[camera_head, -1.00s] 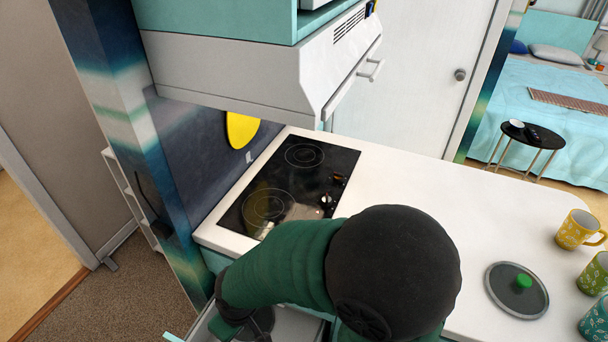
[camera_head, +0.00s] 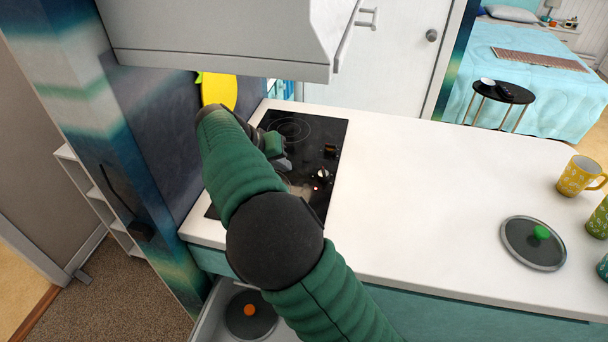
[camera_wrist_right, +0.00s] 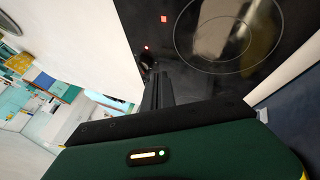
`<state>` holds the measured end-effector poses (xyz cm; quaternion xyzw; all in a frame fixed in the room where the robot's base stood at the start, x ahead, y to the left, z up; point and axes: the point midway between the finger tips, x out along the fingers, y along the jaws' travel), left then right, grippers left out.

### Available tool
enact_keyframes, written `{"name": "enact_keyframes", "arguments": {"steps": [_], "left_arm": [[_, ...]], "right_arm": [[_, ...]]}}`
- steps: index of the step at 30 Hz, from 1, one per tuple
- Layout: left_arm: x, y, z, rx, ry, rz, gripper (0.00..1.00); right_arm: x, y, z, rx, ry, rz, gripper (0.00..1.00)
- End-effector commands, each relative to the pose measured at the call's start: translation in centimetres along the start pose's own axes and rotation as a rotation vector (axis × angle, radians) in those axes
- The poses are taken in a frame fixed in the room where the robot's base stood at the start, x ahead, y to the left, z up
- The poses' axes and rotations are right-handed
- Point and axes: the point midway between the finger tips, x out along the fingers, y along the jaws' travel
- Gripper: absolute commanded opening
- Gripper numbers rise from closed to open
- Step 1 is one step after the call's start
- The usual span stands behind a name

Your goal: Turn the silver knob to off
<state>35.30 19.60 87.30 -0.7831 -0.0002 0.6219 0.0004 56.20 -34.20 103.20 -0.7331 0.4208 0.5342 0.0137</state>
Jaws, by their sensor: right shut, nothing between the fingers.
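The silver knob (camera_head: 322,173) is a small bright knob on the right side of the black cooktop (camera_head: 335,133). A second, copper-brown knob (camera_head: 330,150) sits just behind it. My right gripper (camera_head: 286,164) is over the cooktop, to the left of the silver knob and apart from it in the head view. In the right wrist view its fingers (camera_wrist_right: 158,78) are together and empty, pointing at the cooktop (camera_wrist_right: 190,60). A dark shape near the fingertips there is too unclear to name. My right forearm hides part of the cooktop. My left gripper is not in view.
A grey range hood (camera_head: 220,45) hangs above the cooktop. White counter (camera_head: 420,170) is clear to the right, with a glass lid (camera_head: 515,250) and a yellow mug (camera_head: 575,178) farther off. An open drawer (camera_head: 208,320) below holds an orange-knobbed lid (camera_head: 262,322).

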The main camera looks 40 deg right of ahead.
Motion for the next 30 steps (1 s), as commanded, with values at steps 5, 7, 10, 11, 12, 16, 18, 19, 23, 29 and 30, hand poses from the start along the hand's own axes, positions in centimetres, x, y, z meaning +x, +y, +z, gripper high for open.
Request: {"name": "enact_keyframes", "arguments": {"steps": [5,7,10,11,12,16,18,19,23,29,30], "left_arm": [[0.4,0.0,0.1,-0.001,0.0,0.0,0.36],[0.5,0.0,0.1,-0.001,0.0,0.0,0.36],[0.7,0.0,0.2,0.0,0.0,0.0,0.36],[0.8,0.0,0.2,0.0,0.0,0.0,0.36],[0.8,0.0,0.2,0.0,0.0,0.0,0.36],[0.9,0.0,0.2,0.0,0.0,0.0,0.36],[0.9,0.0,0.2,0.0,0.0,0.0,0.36],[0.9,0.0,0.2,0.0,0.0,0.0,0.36],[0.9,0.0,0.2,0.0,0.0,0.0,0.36],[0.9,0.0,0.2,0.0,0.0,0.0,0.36],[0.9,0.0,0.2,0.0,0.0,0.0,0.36]], "right_arm": [[3.8,0.2,0.0,0.0,-0.007,0.0,0.0],[5.5,0.2,0.1,0.0,-0.009,-0.001,0.0],[7.8,0.3,0.0,-0.002,-0.01,-0.002,0.0],[8.5,0.3,0.0,-0.001,-0.009,-0.002,0.0],[9.3,0.2,0.0,-0.001,-0.009,-0.003,0.0],[10.4,1.9,0.0,0.001,-0.006,-0.005,0.0],[10.8,2.6,0.1,0.0,-0.005,-0.006,0.0],[10.8,2.9,0.0,0.0,-0.004,-0.006,0.0],[11.2,3.5,0.1,-0.002,-0.005,-0.006,0.0],[11.3,3.6,0.0,-0.003,-0.006,-0.006,0.0],[11.3,3.6,0.0,-0.003,-0.006,-0.006,0.0]]}}
